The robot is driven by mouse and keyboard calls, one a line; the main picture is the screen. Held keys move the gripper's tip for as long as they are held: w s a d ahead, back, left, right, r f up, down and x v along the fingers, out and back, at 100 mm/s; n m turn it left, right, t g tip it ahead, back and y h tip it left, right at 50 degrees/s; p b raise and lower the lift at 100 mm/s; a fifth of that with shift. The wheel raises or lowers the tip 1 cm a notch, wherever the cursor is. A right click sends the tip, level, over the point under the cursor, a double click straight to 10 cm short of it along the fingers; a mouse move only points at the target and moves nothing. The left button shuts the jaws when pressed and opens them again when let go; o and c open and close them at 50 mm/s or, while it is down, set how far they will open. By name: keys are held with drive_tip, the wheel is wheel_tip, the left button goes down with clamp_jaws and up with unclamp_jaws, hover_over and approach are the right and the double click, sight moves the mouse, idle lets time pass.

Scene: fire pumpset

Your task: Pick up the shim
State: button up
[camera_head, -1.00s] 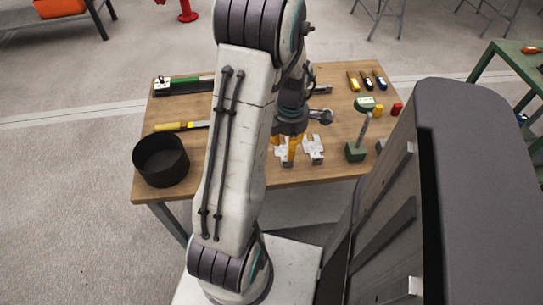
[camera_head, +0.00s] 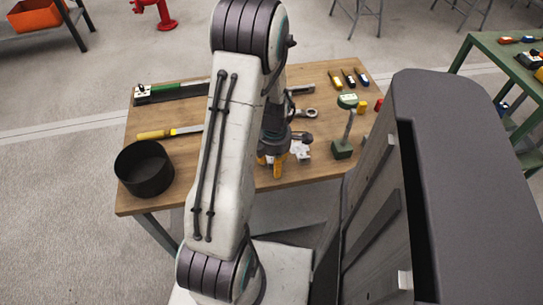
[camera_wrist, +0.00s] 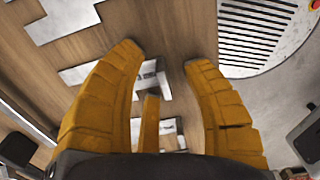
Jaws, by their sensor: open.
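Pale, slotted metal pieces that look like the shims lie flat on the wooden table. In the head view one pale piece (camera_head: 300,150) shows just right of my gripper (camera_head: 271,166); the gripper hides the area behind it. In the wrist view my gripper (camera_wrist: 161,58) is open, its orange fingers spread above the tabletop. A pale shim plate (camera_wrist: 86,72) lies partly behind the left finger, and its end shows between the fingers. Another pale piece (camera_wrist: 170,134) shows lower, partly hidden by the middle finger. Nothing is held.
On the table (camera_head: 205,105) are a black round pan (camera_head: 144,168), a yellow-handled tool (camera_head: 155,135), a green tool on a stand (camera_head: 343,148) and a wrench (camera_head: 308,112). More pale plates (camera_wrist: 62,20) lie at upper left in the wrist view. A green table (camera_head: 500,66) stands right.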

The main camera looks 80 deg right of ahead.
drive_tip(key=shift+c, duration=0.2)
clamp_jaws()
idle(0.6)
